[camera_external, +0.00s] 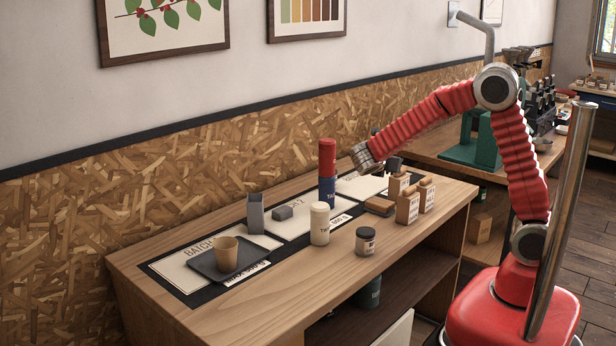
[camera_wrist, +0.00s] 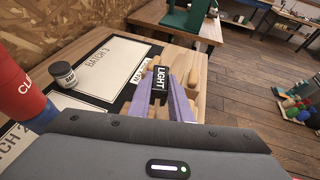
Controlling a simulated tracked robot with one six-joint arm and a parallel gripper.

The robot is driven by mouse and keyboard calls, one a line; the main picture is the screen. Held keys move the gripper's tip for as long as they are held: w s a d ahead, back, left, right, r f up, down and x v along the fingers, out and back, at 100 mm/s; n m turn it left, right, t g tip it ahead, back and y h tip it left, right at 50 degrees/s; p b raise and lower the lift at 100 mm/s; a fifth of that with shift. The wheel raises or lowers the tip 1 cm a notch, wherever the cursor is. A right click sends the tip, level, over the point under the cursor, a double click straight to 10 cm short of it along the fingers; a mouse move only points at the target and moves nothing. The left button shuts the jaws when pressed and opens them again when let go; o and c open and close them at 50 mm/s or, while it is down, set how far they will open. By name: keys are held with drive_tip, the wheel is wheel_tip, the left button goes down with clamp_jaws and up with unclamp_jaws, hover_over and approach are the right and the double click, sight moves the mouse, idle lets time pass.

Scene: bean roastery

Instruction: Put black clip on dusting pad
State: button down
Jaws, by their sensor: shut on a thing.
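My gripper (camera_wrist: 161,88) is shut on a black piece labelled LIGHT (camera_wrist: 160,75), which looks like the black clip. Its two lilac fingers flank the piece in the wrist view. In the external view my gripper (camera_external: 368,156) is over the far right part of the bench, near the BATCH 3 card (camera_external: 350,186). I cannot surely tell which thing is the dusting pad.
Several wooden stamps (camera_external: 407,207) stand near my gripper. A red and blue cylinder (camera_external: 327,165), white canister (camera_external: 319,225) and dark jar (camera_external: 365,241) stand mid-bench. A grey upright holder (camera_external: 255,214) and a tray (camera_external: 207,265) with a tan cup (camera_external: 226,254) are left. The front left bench is clear.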

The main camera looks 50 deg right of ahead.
drive_tip(key=n+t, duration=0.2)
hover_over(379, 204)
wheel_tip(379, 204, down, 2)
drive_tip(key=shift+d+f+y, duration=0.15)
drive_tip(key=shift+y, duration=0.25)
drive_tip(key=shift+f, duration=0.1)
drive_tip(key=shift+f, duration=3.05)
drive_tip(key=shift+f, duration=0.1)
drive_tip(key=shift+f, duration=1.75)
drive_tip(key=c, duration=1.6)
unclamp_jaws()
drive_tip(key=shift+f, duration=0.1)
